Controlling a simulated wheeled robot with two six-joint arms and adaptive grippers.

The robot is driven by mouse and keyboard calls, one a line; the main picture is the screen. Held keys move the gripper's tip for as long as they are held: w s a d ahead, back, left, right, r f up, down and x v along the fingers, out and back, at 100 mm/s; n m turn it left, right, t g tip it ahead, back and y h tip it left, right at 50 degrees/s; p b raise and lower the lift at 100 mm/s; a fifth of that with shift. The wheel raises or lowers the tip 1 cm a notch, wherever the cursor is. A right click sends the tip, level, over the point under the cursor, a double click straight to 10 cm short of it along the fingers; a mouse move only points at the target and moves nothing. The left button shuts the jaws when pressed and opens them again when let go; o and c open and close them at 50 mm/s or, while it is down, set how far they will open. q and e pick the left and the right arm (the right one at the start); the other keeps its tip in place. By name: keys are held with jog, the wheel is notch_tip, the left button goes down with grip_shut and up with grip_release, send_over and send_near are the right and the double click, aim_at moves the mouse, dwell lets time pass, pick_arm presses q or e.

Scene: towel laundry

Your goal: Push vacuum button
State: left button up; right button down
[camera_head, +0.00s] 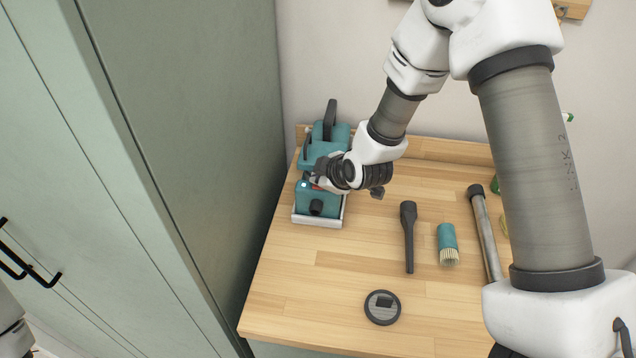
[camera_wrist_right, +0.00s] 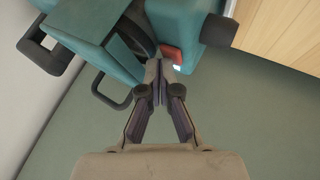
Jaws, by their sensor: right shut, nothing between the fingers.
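The teal vacuum (camera_head: 318,205) stands at the left end of the wooden worktop, and its body also fills the top of the right wrist view (camera_wrist_right: 105,25). Its red button (camera_wrist_right: 172,55) shows beside a small bright white spot on the vacuum. My right gripper (camera_wrist_right: 158,70) is shut and empty. Its fingertips are right beside the red button, to its left in the wrist view; I cannot tell whether they touch it. In the head view the right gripper (camera_head: 320,181) partly covers the vacuum and most of the button.
A black nozzle (camera_head: 408,235), a teal brush (camera_head: 447,244), a metal tube (camera_head: 487,232) and a round dark disc (camera_head: 382,307) lie on the worktop (camera_head: 300,305). A tall green cabinet (camera_head: 190,120) stands close on the left. The worktop's front left is clear.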

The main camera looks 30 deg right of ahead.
jog(key=shift+f, duration=0.1)
jog(key=shift+r+p, duration=0.65)
jog(key=shift+r, duration=0.1)
jog(key=shift+r, duration=0.1)
notch_tip(320, 180, up, 6)
jog(key=p, duration=0.5)
